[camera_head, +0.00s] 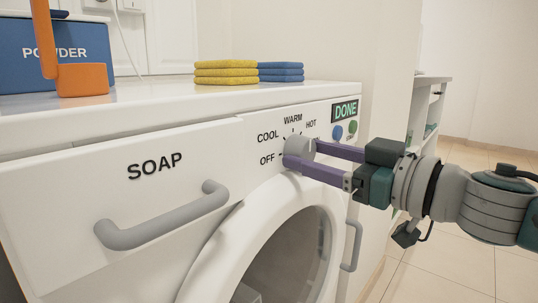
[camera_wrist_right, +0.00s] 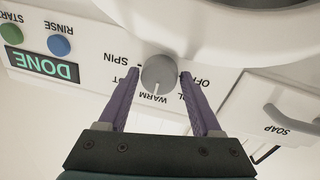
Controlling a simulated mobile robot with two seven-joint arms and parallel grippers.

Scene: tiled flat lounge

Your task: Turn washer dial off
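The grey washer dial (camera_head: 303,147) is on the white washer's front panel, ringed by the labels OFF, COOL, WARM and HOT. In the right wrist view the dial (camera_wrist_right: 159,72) shows upside down, with SPIN also readable and its pale pointer line toward WARM. My right gripper (camera_head: 302,154) reaches in from the right, its purple fingers apart, one on each side of the dial. In the wrist view the fingers (camera_wrist_right: 158,76) straddle the dial with narrow gaps; contact is not evident. My left gripper is not in view.
A SOAP drawer (camera_head: 150,210) with a grey handle (camera_head: 165,218) is left of the dial. The round door (camera_head: 290,255) is below. A green DONE display (camera_head: 345,110) and two buttons are to the right. Folded yellow cloths (camera_head: 226,72), blue cloths and a POWDER box (camera_head: 40,55) stand on top.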

